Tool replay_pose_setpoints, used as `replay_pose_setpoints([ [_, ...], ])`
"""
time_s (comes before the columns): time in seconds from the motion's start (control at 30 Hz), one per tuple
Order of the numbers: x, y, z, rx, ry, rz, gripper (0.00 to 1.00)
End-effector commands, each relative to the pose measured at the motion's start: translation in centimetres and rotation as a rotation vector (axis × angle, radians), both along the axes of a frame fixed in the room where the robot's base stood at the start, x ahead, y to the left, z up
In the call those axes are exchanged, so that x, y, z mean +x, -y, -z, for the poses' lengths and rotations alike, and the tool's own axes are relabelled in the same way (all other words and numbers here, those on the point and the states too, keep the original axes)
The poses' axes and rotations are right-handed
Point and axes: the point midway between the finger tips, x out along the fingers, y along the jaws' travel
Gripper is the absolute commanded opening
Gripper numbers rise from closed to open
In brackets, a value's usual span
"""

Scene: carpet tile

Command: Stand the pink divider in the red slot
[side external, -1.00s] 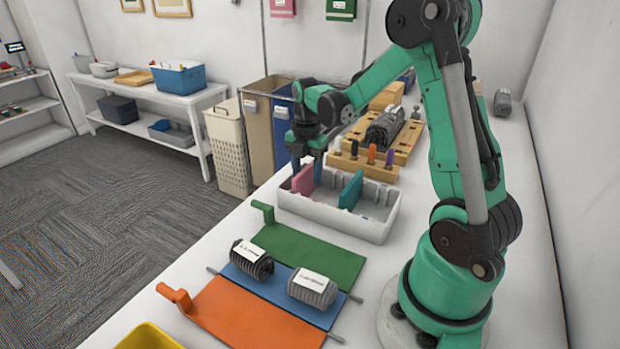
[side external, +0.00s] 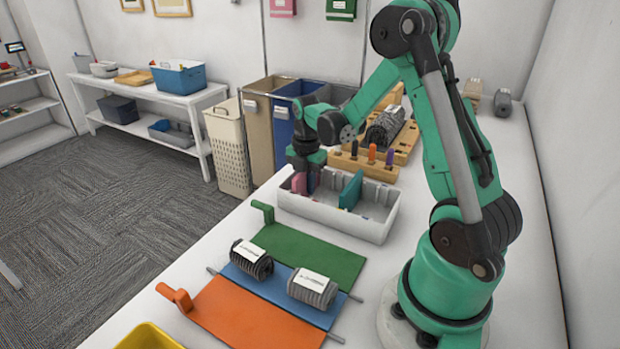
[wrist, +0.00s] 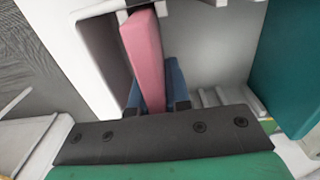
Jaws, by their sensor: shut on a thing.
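The pink divider (side external: 299,183) is at the left end of the white tray (side external: 352,226), partly hidden by my gripper (side external: 311,182). The wrist view shows the pink divider (wrist: 143,50) between the two blue fingers of my gripper (wrist: 155,92), which is shut on it. The divider extends beyond the fingers toward the tray's white wall. A teal divider (side external: 350,190) stands near the tray's middle and also shows at the right of the wrist view (wrist: 291,75). I cannot make out the red slot, and the divider's lower edge is hidden.
Pale ribs (wrist: 213,97) show in the tray beside my gripper. A wooden block with coloured pegs (side external: 352,168) stands just behind the tray. A green mat (side external: 312,253) lies in front. Blue and tan bins (side external: 266,140) stand behind at left.

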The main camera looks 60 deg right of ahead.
Motion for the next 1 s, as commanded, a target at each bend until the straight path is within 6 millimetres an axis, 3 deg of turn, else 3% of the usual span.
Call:
replay_pose_setpoints([
  [0.27,0.0,0.0,-0.6,0.0,0.0,0.0,0.0],
  [0.47,0.0,0.0,-2.7,0.0,0.0,0.0,0.0],
  [0.67,0.0,0.0,-6.4,0.0,0.0,0.0,0.0],
  [1.0,0.0,0.0,-15.1,0.0,0.0,0.0,0.0],
])
